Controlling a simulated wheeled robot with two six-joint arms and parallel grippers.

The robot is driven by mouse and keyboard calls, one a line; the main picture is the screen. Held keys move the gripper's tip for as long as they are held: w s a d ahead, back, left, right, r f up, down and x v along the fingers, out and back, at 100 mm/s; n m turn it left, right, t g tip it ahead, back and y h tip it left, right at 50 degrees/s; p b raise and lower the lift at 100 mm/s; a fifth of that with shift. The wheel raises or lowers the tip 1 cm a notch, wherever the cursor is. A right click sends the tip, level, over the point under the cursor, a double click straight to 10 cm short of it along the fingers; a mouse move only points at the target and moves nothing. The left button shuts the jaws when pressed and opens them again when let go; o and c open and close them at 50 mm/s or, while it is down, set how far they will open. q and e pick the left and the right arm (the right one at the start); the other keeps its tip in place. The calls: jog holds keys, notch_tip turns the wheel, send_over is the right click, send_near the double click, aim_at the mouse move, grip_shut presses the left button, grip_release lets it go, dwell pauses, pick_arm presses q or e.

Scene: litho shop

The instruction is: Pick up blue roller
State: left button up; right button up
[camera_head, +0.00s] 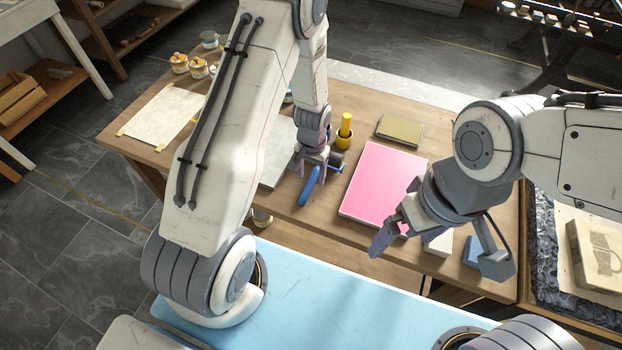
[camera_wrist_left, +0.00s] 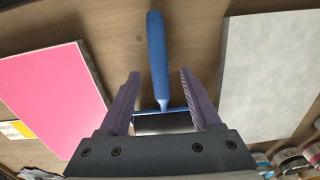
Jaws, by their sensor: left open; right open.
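The blue roller (camera_head: 310,184) lies on the wooden table, its blue handle toward the table's front edge. In the left wrist view the blue roller (camera_wrist_left: 157,55) shows its handle pointing up, and its dark roller end sits between my fingers. My left gripper (camera_head: 318,163) is over the roller end. In the left wrist view my left gripper (camera_wrist_left: 165,85) is open, with a finger on either side of the roller; I cannot tell whether they touch it. My right gripper (camera_head: 435,250) is open and empty over the front right of the table.
A pink slab (camera_head: 385,185) lies right of the roller and a grey slab (camera_head: 275,160) left of it. Several jars (camera_head: 197,68) and a taped paper sheet (camera_head: 165,115) are at the far left.

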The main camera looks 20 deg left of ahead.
pick_arm(q)
jog(key=shift+f, duration=1.25)
grip_shut()
jog(key=shift+r, duration=0.1)
